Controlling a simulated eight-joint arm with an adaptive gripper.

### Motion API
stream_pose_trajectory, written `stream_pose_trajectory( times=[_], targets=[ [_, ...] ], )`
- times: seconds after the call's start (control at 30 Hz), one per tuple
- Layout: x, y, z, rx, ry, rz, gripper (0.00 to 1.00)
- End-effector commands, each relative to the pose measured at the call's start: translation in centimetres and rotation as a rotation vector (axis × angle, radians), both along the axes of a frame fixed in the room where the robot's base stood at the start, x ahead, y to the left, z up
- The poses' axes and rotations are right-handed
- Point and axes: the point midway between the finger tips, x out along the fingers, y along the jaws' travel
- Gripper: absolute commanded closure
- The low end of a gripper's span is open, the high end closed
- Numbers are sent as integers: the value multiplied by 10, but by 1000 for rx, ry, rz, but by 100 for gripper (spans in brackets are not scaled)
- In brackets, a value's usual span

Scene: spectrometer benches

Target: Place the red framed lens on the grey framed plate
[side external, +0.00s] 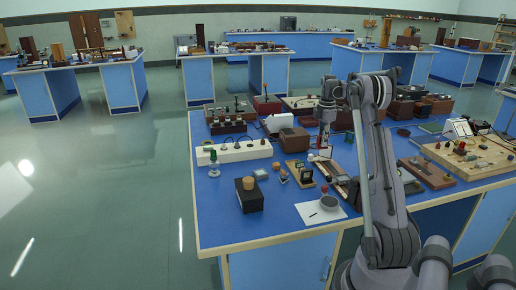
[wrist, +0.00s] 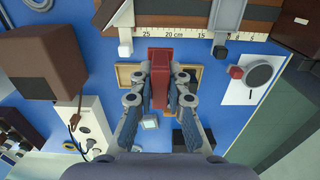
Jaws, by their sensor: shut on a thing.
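My gripper (wrist: 161,78) is shut on a red block-like piece, which I take to be the red framed lens (wrist: 160,62). It sits between the two fingertips, seen from above, and its lens face is hidden. In the side external view my gripper (side external: 323,143) points down over the blue bench, with a bit of red just below the fingers. A small pale square with a grey border (wrist: 149,122), possibly the grey framed plate, lies on the bench nearer the wrist camera than the held piece. I cannot tell the height of the held piece.
A wooden frame or tray (wrist: 125,75) lies below the gripper. A ruled rail (wrist: 180,30) with small blocks runs beyond it. A brown box (wrist: 42,62) stands left; a round dish on white paper (wrist: 257,75) lies right. Bare blue bench (side external: 220,225) shows front left.

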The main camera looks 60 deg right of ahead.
Motion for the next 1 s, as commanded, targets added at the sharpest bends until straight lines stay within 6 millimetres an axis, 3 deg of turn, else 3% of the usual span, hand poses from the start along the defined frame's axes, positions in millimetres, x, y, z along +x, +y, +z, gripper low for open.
stream_pose_trajectory(
  times=[0.17, 0.4, 0.6, 0.77, 1.0],
  targets=[
    [13, 19, 8, -1, -1, 6, 100],
    [62, 78, 18, -3, -3, 7, 100],
    [84, 109, 20, -4, -4, 3, 100],
    [104, 120, 10, -4, -4, 4, 100],
    [147, 138, -19, -4, -4, 4, 100]
  ],
)
